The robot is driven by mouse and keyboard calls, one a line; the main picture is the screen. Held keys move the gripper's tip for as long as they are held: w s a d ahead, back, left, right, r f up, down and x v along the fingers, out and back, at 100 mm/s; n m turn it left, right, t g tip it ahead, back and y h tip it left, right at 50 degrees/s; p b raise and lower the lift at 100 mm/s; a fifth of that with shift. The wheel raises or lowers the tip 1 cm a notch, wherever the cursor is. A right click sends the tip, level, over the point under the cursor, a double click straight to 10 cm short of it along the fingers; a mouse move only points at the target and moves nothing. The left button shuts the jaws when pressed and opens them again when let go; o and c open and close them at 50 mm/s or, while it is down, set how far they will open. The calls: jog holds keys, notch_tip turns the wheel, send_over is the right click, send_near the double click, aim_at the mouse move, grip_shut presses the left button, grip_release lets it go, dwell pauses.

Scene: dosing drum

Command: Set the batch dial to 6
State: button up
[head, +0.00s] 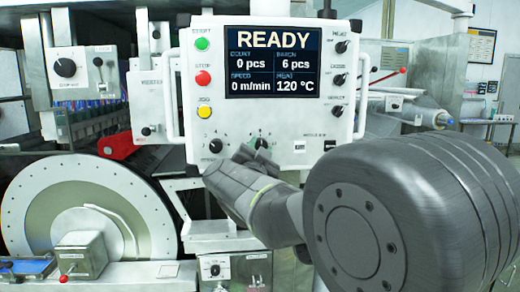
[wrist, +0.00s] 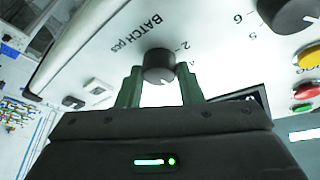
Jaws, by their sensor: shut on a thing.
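The batch dial (wrist: 158,64) is a dark round knob beside the printed words "BATCH pcs" in the wrist view. My gripper (wrist: 159,82) has its two green fingers on either side of it, shut on it. A white pointer mark shows on the knob's lower edge in that view, partly cut off by my gripper. In the head view my gripper (head: 257,150) reaches the lower part of the white control panel (head: 212,122) and mostly hides the dial.
Another black dial (head: 215,145) sits left of my gripper. Green, red and yellow buttons (head: 204,112) line the panel's left side, and several small knobs (head: 339,79) its right. A large round drum (head: 35,215) stands at lower left.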

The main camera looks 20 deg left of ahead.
jog(key=o, duration=1)
jog(key=b+v, duration=0.2)
jog(key=v, duration=1.2)
jog(key=shift+w, duration=0.15)
jog(key=p+x, duration=0.2)
jog(key=x, duration=1.1)
jog(key=shift+w+a+r, duration=0.1)
jog(key=shift+w+a, duration=0.05)
jog(key=shift+w, duration=0.15)
